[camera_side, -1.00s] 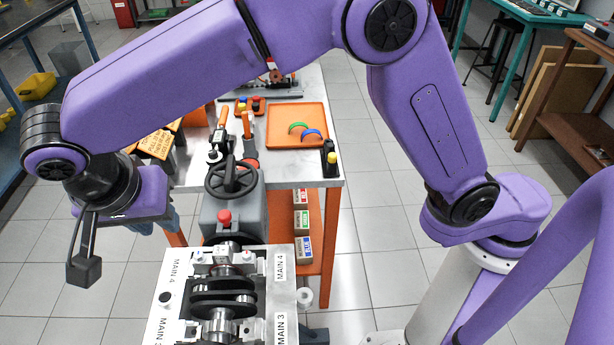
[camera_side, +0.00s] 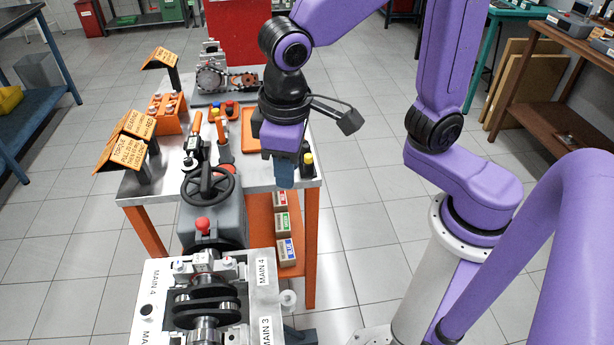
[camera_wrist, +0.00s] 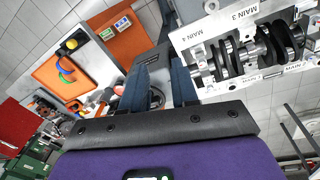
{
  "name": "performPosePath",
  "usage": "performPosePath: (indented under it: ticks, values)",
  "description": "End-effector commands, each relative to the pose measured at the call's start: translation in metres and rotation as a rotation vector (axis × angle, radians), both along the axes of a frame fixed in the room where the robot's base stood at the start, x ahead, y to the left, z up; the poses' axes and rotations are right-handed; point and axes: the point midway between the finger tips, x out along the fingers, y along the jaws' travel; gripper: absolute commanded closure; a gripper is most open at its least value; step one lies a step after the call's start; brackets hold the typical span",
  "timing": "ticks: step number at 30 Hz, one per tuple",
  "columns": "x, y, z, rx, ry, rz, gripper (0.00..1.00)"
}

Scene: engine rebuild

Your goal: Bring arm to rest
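My gripper (camera_side: 284,172) points down in the side view, over the right part of the work table (camera_side: 165,180). In the wrist view its two blue fingers (camera_wrist: 158,72) stand apart with nothing held between them. The finger gap cannot be made out in the side view. My arm is bent, with the purple wrist above the table's front right corner. The engine block (camera_side: 258,295) with its crankshaft (camera_side: 207,303) is in front and to the left of the gripper. It is at the upper right in the wrist view (camera_wrist: 205,40).
A grey machine with a handwheel (camera_side: 208,184) stands behind the block. An orange tray (camera_side: 250,122) is partly hidden; in the wrist view it (camera_wrist: 88,82) holds coloured rings. Signs (camera_side: 127,145) and tools fill the table's left side. Floor (camera_side: 370,240) right of the table is clear.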

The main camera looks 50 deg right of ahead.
Motion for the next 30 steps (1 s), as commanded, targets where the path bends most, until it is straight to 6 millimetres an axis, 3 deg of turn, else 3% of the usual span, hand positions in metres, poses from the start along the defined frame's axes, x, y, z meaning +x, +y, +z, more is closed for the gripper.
performPosePath:
  ticks: [1,9,15,21,30]
  values:
    - [-0.009,-0.016,-0.001,0.005,0.011,0.054,0.71]
    - [-0.064,-0.084,-0.014,0.035,0.060,0.361,0.71]
    - [-0.099,-0.120,-0.024,0.055,0.081,0.540,0.71]
    - [-0.115,-0.134,-0.028,0.064,0.086,0.620,0.71]
    - [-0.115,-0.134,-0.028,0.063,0.087,0.623,0.71]
